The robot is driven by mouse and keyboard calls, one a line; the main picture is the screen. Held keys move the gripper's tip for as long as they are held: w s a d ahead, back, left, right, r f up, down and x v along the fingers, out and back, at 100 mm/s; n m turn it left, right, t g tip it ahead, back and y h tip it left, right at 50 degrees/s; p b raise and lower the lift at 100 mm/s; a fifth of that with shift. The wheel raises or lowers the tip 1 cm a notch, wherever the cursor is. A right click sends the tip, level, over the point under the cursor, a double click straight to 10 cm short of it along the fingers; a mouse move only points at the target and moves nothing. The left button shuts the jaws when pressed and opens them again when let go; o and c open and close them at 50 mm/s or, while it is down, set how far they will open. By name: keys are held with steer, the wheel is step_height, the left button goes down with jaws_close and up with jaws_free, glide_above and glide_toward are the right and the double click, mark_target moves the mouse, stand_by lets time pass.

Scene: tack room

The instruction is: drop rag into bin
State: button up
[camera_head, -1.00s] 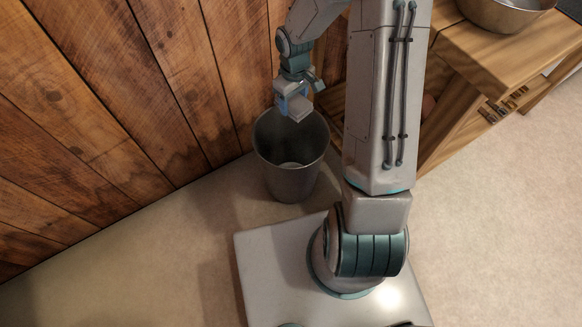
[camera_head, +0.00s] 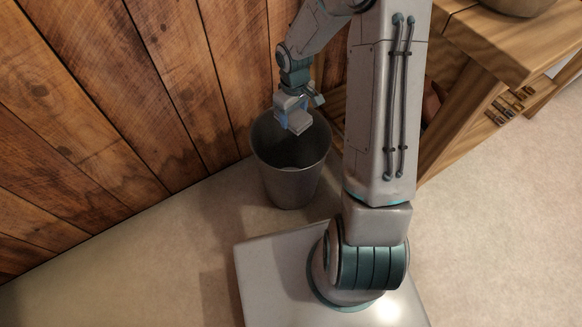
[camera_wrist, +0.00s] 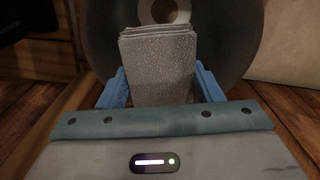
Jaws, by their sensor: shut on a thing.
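The grey rag (camera_head: 299,122) is a folded, layered block. My gripper (camera_head: 293,112) is shut on it, with a blue finger on each side of the rag (camera_wrist: 158,65) in the wrist view. The bin (camera_head: 291,185) is a dark grey, round, open-topped metal bucket standing upright on the floor. In the head view the rag overlaps the bin's mouth near its back rim. The bin's interior (camera_wrist: 205,35) shows behind the rag in the wrist view. The exact height of the rag over the rim is hard to tell.
A plank wall (camera_head: 110,90) rises close behind and left of the bin. A wooden bench (camera_head: 490,50) with a metal bowl (camera_head: 517,5) on it stands at the right, beyond my arm. The floor left of the bin is clear.

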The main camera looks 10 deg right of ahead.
steer(key=o, duration=1.1)
steer(key=shift+c, duration=0.2)
steer(key=shift+r, duration=0.1)
step_height(320, 180, up, 14)
steer(key=p, duration=0.5)
steer(key=shift+p, duration=0.35)
steer(key=shift+f, duration=0.2)
steer(key=s+r+m+t+p, duration=0.1)
steer(key=s+r+p, duration=0.6)
steer(key=r, duration=0.7)
steer(key=s+r+m+t+p, duration=0.1)
steer(key=s+r+m+p, duration=0.2)
steer(key=s+r+p, duration=0.3)
steer(key=s+r+m+p, duration=0.2)
steer(key=s+r+p, duration=0.5)
steer(key=r+p, duration=0.8)
step_height(320, 180, up, 7)
steer(key=shift+s+r+t, duration=0.2)
steer(key=shift+s+t, duration=0.1)
steer(key=shift+t, duration=0.1)
